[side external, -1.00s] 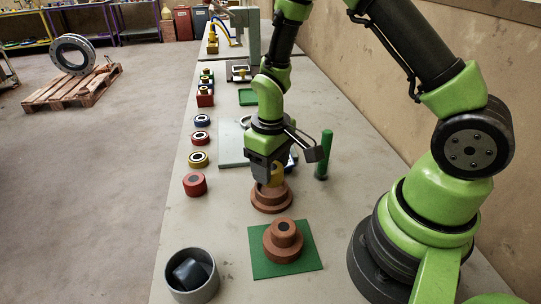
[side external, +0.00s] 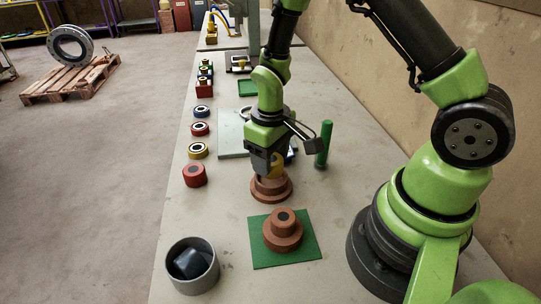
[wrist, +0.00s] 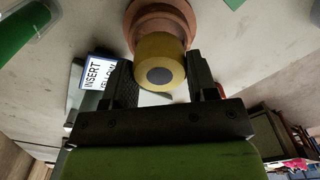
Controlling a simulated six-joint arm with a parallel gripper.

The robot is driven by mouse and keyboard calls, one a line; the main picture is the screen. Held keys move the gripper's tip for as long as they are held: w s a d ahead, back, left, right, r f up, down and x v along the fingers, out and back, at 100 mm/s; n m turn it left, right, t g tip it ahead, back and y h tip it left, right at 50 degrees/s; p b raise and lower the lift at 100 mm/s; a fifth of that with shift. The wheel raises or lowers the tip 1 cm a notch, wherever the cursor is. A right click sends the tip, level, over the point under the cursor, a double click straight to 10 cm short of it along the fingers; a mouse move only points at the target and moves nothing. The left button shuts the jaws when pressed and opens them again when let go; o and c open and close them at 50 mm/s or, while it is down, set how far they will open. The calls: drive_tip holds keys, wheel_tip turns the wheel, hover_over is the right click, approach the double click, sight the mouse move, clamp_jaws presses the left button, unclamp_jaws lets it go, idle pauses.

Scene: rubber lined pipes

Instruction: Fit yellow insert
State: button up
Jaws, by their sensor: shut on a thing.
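My gripper (side external: 267,172) points down over a brown stepped pipe piece (side external: 271,191) on the bench. It is shut on the yellow insert (wrist: 160,62), a yellow cylinder with a dark centre. In the side view, the yellow insert (side external: 277,166) partly shows behind the fingers, at the top of the brown piece. In the wrist view, the insert's far end is against or just over the brown piece (wrist: 162,20). I cannot tell whether it is inside the bore. A label reading "INSERT YELLOW" (wrist: 99,75) shows beside the fingers.
A second brown piece (side external: 283,228) stands on a green mat (side external: 258,262) in front. A grey cup (side external: 207,279) holds a dark part. A green upright cylinder (side external: 323,145) stands close on the right. Red (side external: 195,176), yellow, and blue rings line the left edge.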

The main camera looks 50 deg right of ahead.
drive_tip(key=shift+f, duration=1.1)
drive_tip(key=o, duration=1)
wheel_tip(320, 180, up, 10)
drive_tip(key=shift+f, duration=0.25)
drive_tip(key=s+a+r+m+t+y, duration=0.1)
drive_tip(key=s+r+m+t, duration=0.1)
drive_tip(key=s+r, duration=0.4)
drive_tip(key=s+a+r+m+t+y, duration=0.1)
drive_tip(key=s+r+t, duration=0.4)
drive_tip(key=r, duration=0.6)
drive_tip(key=shift+s+a+r+m, duration=0.25)
drive_tip(key=shift+s+a+m, duration=0.4)
drive_tip(key=shift+s, duration=0.55)
